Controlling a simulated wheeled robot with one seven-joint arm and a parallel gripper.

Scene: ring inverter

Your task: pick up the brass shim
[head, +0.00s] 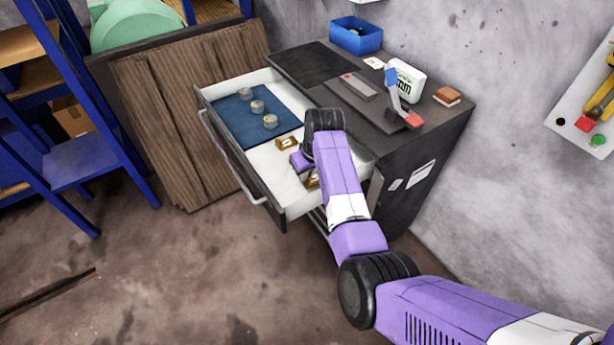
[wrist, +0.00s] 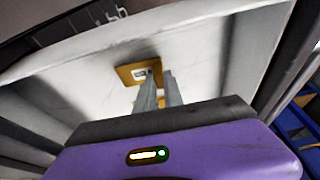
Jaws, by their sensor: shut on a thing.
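My gripper (wrist: 160,80) reaches down into the open drawer. Its two fingers are nearly together, shut on a square brass shim (wrist: 130,73) with a small white label, seen at the fingertips in the wrist view. I cannot tell whether the shim still touches the drawer floor. In the head view my gripper (head: 300,160) is largely hidden by my arm. A brass piece (head: 313,179) shows partly beside the arm, and another brass piece (head: 287,143) lies farther back on the white drawer floor.
The open drawer (head: 240,178) has raised walls around my gripper. A blue mat (head: 237,118) in it holds 3 round metal pieces (head: 257,107). On the cabinet top (head: 310,62) are a blue bin (head: 356,36), a white box (head: 406,80) and a lever-like device (head: 398,100).

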